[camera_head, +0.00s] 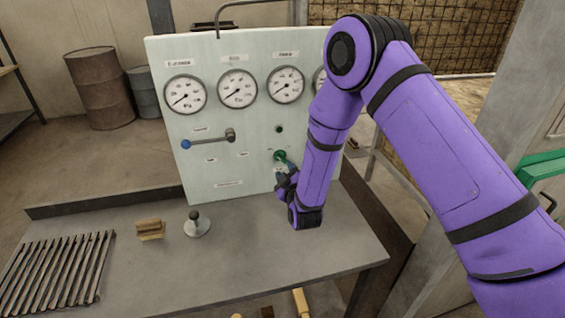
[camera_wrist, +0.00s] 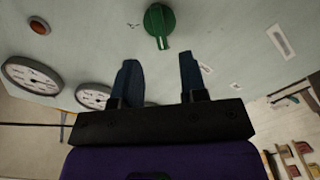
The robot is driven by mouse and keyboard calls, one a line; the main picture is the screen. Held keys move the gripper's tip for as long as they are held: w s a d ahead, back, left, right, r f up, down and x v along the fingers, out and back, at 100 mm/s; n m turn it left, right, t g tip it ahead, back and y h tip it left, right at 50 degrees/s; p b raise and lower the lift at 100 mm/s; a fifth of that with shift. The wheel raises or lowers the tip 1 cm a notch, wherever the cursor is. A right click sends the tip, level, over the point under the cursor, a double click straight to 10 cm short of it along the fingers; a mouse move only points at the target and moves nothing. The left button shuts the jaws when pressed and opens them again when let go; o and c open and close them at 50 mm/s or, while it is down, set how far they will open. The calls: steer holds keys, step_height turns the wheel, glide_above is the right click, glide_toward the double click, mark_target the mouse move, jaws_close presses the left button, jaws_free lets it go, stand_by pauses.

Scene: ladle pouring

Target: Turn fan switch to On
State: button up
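The green fan switch (camera_head: 279,155) is a round knob on the pale control panel (camera_head: 243,170), low on its right part. In the wrist view the green knob (camera_wrist: 159,22) shows whole at the top, with a raised grip bar across it. My gripper (camera_head: 284,168) is close to the knob in the head view, and its tips are partly hidden there. In the wrist view my gripper (camera_wrist: 158,60) is open, with its two dark blue fingers apart and nothing between them. The knob lies beyond the fingertips, roughly centred between them.
The panel carries several round gauges (camera_head: 238,88) and a lever with a blue ball (camera_head: 185,144). A red button (camera_wrist: 39,28) shows in the wrist view. On the grey table (camera_head: 270,250) are a wooden block (camera_head: 150,229), a small knobbed stand (camera_head: 196,226) and dark rods (camera_head: 60,268).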

mark_target(281, 159)
steer(key=x, duration=0.6)
steer(key=shift+s, duration=0.1)
jaws_close()
